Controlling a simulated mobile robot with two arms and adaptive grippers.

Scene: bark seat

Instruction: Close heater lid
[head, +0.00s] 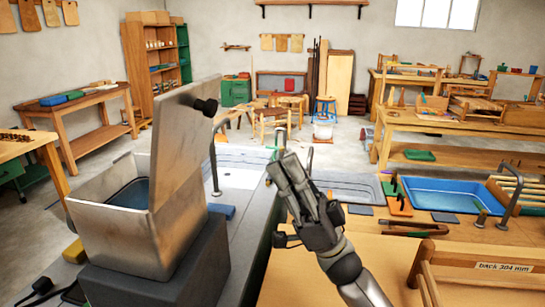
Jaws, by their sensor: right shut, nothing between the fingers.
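The heater (118,230) is a grey metal box on a dark block at the left of the head view. Its lid (183,140) stands open and upright along the box's right side, with a black knob (206,107) near its upper right corner. Part of the dark inside shows. My right gripper (281,165) is to the right of the heater, apart from the lid, over the edge of the grey counter. Its fingers are together and empty, pointing up and away. My left gripper is not in view.
The grey counter (238,245) runs under the heater. A blue tray (440,195) and hand tools lie on the bench to the right. A wooden frame (470,262) stands at front right. A yellow block (74,252) lies left of the heater.

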